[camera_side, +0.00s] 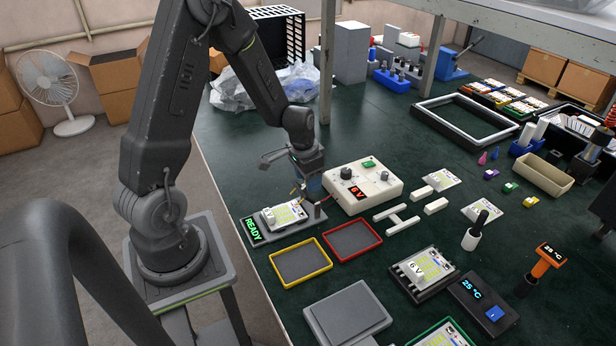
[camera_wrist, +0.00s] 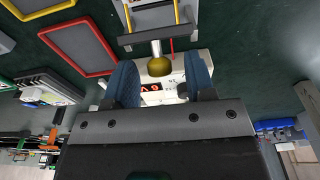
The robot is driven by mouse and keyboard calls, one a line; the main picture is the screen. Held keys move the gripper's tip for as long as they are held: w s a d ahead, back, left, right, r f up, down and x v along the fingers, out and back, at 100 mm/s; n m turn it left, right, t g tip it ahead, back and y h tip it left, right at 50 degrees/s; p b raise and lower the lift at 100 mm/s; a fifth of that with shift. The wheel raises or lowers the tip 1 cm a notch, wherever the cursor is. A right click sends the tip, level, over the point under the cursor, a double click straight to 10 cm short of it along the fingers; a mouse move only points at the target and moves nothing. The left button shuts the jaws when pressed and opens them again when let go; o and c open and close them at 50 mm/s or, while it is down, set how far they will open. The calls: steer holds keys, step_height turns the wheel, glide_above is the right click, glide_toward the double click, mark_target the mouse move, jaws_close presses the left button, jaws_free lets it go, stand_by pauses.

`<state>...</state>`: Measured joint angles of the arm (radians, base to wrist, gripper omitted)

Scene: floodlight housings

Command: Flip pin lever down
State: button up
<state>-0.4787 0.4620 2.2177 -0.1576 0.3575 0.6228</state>
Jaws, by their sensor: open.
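The test fixture (camera_side: 318,219) stands at the table's left edge, with a white and yellow-green board (camera_side: 285,214) lying in it. The wrist view shows the end of this fixture (camera_wrist: 160,36) at the top. A metal lever with a brass-coloured round knob (camera_wrist: 159,66) sticks out from the fixture toward my gripper. My gripper (camera_side: 309,180) is above the fixture's right end. In the wrist view my gripper (camera_wrist: 161,76) is open, and the knob appears between its two blue fingers, with gaps on both sides. Whether the lever is fully upright is hard to tell.
Yellow-rimmed (camera_side: 300,263) and red-rimmed (camera_side: 352,240) trays lie in front. Red and yellow wires run by the fixture.

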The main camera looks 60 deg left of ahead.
steer(key=shift+r, duration=0.1)
step_height(320, 180, up, 14)
steer(key=s, duration=0.1)
steer(key=shift+s+f, duration=0.25)
steer(key=shift+s, duration=0.1)
steer(key=shift+w, duration=0.1)
steer(key=w+f+g, duration=0.1)
steer(key=w+g, duration=0.4)
steer(key=w, duration=0.1)
glide_toward(303, 187)
steer(key=shift+g, duration=0.4)
steer(key=f, duration=0.5)
steer(key=s+f, duration=0.1)
steer(key=f, duration=0.1)
steer(key=shift+f, duration=0.25)
